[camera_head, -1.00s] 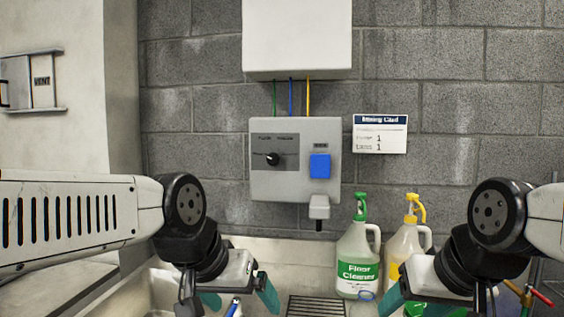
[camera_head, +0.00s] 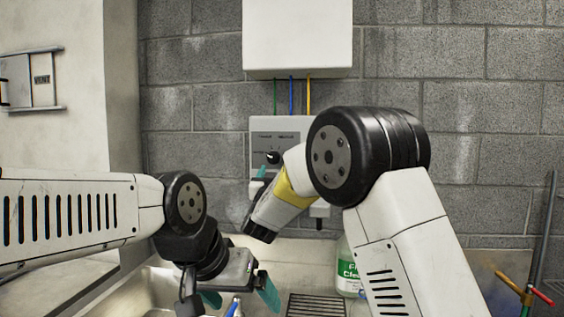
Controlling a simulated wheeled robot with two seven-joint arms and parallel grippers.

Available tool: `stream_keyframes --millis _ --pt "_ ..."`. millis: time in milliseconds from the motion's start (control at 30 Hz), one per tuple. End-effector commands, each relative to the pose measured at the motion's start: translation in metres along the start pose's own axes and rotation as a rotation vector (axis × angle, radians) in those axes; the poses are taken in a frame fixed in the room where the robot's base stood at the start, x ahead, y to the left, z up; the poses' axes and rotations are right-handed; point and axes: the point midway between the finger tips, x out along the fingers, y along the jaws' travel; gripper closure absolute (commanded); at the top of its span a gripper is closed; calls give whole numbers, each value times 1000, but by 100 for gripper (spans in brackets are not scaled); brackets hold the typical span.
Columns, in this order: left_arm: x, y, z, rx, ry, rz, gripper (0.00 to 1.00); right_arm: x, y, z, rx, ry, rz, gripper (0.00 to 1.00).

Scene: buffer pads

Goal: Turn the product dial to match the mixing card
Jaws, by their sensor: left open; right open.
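The product dial (camera_head: 273,157) is a black knob on the dark plate of the grey dispenser box (camera_head: 259,126) on the wall. My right gripper (camera_head: 262,175) is raised in front of the box, its teal fingertip just below and left of the dial. Its other finger is hard to make out, and I cannot tell whether it touches the knob. It holds nothing that I can see. The mixing card is hidden behind my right arm. My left gripper (camera_head: 240,297) is low over the sink, open, with its teal fingers apart.
A white cabinet (camera_head: 297,38) hangs above the box, joined by green, blue and yellow tubes. A green-labelled floor cleaner jug (camera_head: 348,272) stands partly behind my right arm. A drain grate (camera_head: 316,305) lies below.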

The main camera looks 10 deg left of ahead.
Motion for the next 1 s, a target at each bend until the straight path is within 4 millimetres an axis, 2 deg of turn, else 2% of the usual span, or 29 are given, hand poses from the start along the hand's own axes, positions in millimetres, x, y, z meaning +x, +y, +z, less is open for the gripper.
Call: stream_keyframes --millis 33,100,233,700,1000 --pt "0 0 0 0 0 0 8 -3 -11 2 -16 31 10 38" --pt "0 0 0 0 0 0 8 -5 -18 1 -29 66 27 38" --pt "0 0 0 0 0 0 8 -2 -21 -1 -39 92 41 38" --pt "0 0 0 0 0 0 8 63 -18 -7 -38 91 41 38" --pt "0 0 0 0 0 0 8 71 -18 -7 -38 89 40 38"
